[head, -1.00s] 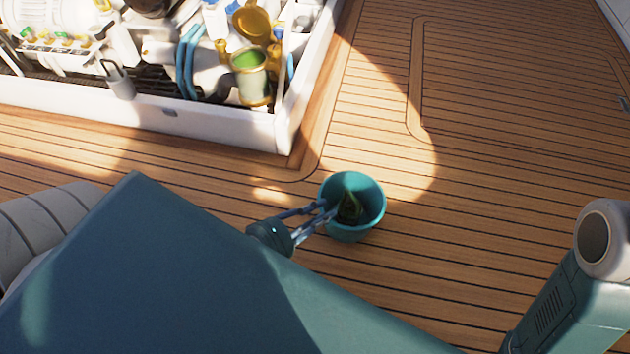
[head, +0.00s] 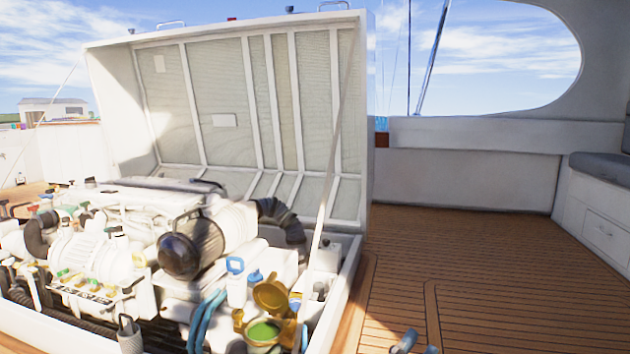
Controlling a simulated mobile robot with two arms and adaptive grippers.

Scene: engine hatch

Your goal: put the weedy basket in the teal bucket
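The rest of that gripper is cut off.
The engine bay (head: 110,250) fills the left, with its large white hatch (head: 240,110) raised behind it. A gold cup with green inside (head: 262,333) sits in the near corner. Open wooden deck (head: 480,250) lies right, up to a bench (head: 600,210).

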